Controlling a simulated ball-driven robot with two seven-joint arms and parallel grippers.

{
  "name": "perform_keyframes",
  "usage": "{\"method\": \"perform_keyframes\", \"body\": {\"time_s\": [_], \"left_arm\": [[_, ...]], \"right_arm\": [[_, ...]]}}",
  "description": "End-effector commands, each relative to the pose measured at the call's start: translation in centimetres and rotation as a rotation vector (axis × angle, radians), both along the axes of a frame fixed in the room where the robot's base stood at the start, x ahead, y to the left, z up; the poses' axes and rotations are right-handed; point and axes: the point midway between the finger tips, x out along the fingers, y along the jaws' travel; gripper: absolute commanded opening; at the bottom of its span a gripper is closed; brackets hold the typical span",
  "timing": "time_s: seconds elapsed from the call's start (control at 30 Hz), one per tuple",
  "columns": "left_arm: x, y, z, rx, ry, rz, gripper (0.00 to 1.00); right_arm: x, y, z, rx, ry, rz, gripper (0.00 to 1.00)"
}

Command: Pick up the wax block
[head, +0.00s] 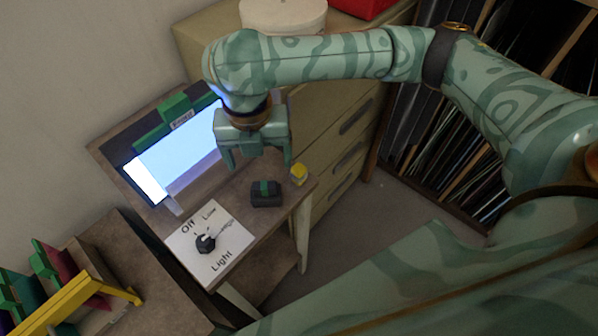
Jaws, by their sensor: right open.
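A small yellow block (299,175), which looks like the wax block, sits at the right edge of the wooden table (236,196). My right gripper (257,160) is open and empty, its fingers pointing down over the table. It is to the left of the yellow block and apart from it. My arm hides part of the table's back. My left gripper is not in view.
A dark block with a green top (266,193) lies close to the yellow block. A white panel with a black dial (205,243) is at the table's front. A lit screen (178,160) stands at the back left. A drawer cabinet (338,135) stands to the right.

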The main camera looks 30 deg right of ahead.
Motion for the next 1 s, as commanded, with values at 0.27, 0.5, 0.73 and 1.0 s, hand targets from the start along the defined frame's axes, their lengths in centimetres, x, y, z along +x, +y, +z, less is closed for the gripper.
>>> {"method": "perform_keyframes", "body": {"time_s": [0.27, 0.5, 0.73, 1.0], "left_arm": [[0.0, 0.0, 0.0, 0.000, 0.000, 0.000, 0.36], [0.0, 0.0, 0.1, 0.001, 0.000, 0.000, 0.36], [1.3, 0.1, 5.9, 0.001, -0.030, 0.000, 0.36], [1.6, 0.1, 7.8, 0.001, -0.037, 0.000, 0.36]], "right_arm": [[0.0, 0.0, 0.0, 0.000, 0.000, 0.000, 0.81], [0.0, 0.0, 0.1, 0.000, 0.000, -0.003, 0.70], [0.9, -4.7, 4.1, -0.001, -0.003, -0.430, 0.51], [1.4, -8.7, 3.2, -0.001, 0.001, -0.793, 0.51]]}}
